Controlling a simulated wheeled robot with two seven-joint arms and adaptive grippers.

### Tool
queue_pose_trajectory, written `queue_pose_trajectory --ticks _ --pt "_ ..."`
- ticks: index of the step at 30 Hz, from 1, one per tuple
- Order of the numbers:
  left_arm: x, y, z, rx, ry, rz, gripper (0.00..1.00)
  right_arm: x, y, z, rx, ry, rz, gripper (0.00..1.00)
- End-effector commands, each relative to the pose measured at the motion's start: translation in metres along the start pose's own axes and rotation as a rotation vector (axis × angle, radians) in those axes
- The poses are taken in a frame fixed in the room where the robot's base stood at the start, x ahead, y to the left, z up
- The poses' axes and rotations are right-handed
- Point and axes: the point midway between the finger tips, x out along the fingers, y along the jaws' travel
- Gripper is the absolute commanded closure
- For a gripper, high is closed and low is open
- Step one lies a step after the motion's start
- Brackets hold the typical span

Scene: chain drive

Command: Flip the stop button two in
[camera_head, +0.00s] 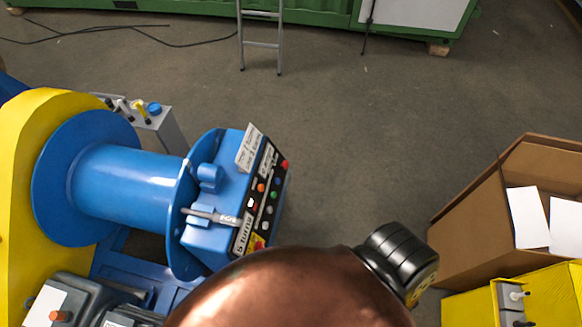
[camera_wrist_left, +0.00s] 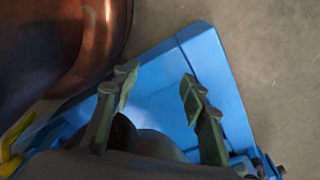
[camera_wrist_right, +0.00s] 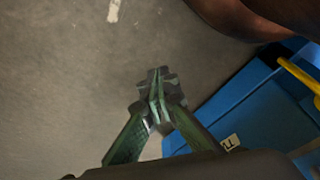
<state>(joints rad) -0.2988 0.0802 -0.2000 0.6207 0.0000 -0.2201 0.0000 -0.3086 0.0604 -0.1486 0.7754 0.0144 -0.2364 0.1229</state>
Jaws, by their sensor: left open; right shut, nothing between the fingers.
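In the head view a blue control box (camera_head: 216,235) stands at the side of a blue drum. I cannot tell which is stop button two. My left gripper (camera_wrist_left: 158,84) is open and empty above a blue surface (camera_wrist_left: 220,75) in the left wrist view. My right gripper (camera_wrist_right: 158,98) is shut and empty, over grey floor beside a blue part (camera_wrist_right: 240,105). Neither gripper shows in the head view.
The blue drum (camera_head: 125,180) with a yellow side (camera_head: 22,140) fills the left. A grey box with switches (camera_head: 152,125) stands behind it. A cardboard box (camera_head: 480,215) with white sheets and a yellow unit (camera_head: 555,295) are at right. Middle floor is clear.

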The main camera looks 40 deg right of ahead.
Motion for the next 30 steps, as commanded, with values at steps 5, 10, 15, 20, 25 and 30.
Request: queue_pose_trajectory --ticks 5,10,15,20,25,30 --pt "0.001 0.001 0.001 0.000 -0.001 0.001 0.60 -0.047 -0.003 -0.167 0.400 0.292 -0.058 1.00" --pt "0.001 0.001 0.002 0.000 -0.002 0.001 0.60 -0.143 0.032 -0.302 0.776 0.570 -0.165 1.00" --pt "0.002 0.001 0.002 0.000 -0.002 0.001 0.60 -0.249 0.073 -0.381 1.043 0.789 -0.293 1.00" --pt "0.002 0.001 0.002 0.000 -0.002 0.001 0.60 -0.315 0.097 -0.411 1.170 0.906 -0.379 1.00" --pt "0.002 0.001 0.002 0.000 -0.002 0.001 0.60 -0.336 0.104 -0.419 1.208 0.941 -0.410 1.00" --pt "0.002 0.001 0.002 0.000 -0.002 0.001 0.60 -0.336 0.104 -0.419 1.208 0.942 -0.410 1.00"
